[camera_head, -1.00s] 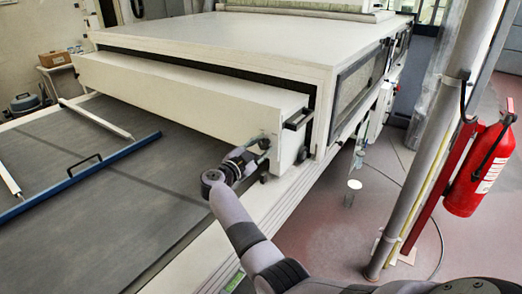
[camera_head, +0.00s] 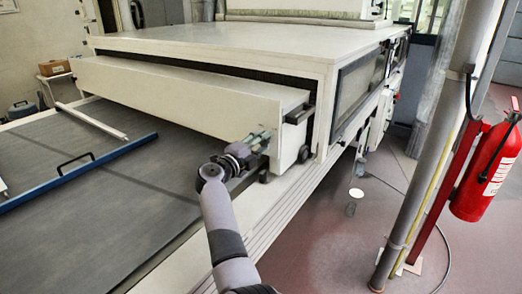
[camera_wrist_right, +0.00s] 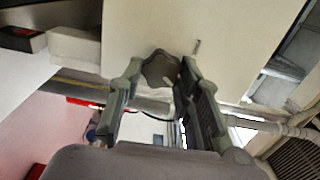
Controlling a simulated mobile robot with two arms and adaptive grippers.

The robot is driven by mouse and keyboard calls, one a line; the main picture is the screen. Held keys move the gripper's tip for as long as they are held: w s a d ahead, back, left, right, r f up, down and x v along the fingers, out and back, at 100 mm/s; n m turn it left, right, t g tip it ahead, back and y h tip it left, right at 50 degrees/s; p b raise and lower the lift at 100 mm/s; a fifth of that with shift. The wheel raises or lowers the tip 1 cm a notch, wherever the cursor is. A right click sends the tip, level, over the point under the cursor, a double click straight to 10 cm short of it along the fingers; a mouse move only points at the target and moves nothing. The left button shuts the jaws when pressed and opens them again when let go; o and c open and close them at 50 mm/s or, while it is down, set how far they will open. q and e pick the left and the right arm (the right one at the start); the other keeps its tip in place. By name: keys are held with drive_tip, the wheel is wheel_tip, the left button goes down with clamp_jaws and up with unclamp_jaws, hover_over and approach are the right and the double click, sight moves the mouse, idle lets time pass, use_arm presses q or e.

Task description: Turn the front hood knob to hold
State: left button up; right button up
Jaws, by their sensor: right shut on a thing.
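The white front hood (camera_head: 180,100) runs across the front of the large machine, above the dark grey bed. My right gripper (camera_head: 264,137) is at the right end of the hood's front face. The knob is hard to make out in the head view, behind the fingers. In the right wrist view, the dark grey, lobed knob (camera_wrist_right: 160,68) is between the fingertips of my right gripper (camera_wrist_right: 160,80), which is shut on it. A small pale line shows on the knob's lower right. A short grey mark is on the panel just beyond it. My left gripper is not in view.
A dark handle (camera_head: 299,114) juts from the hood's right end, close to my gripper. A blue bar with a handle (camera_head: 80,172) lies across the grey bed (camera_head: 120,210). A grey post (camera_head: 432,150) and red fire extinguisher (camera_head: 487,172) stand at the right.

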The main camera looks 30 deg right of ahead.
drive_tip(key=shift+f+m+b, duration=0.3)
drive_tip(key=shift+m+b, duration=0.45)
drive_tip(key=shift+m, duration=0.15)
drive_tip(key=o, duration=1.1)
drive_tip(key=shift+a+r, duration=0.1)
drive_tip(key=shift+r, duration=0.05)
drive_tip(key=shift+o, duration=0.2)
drive_tip(key=shift+r, duration=0.1)
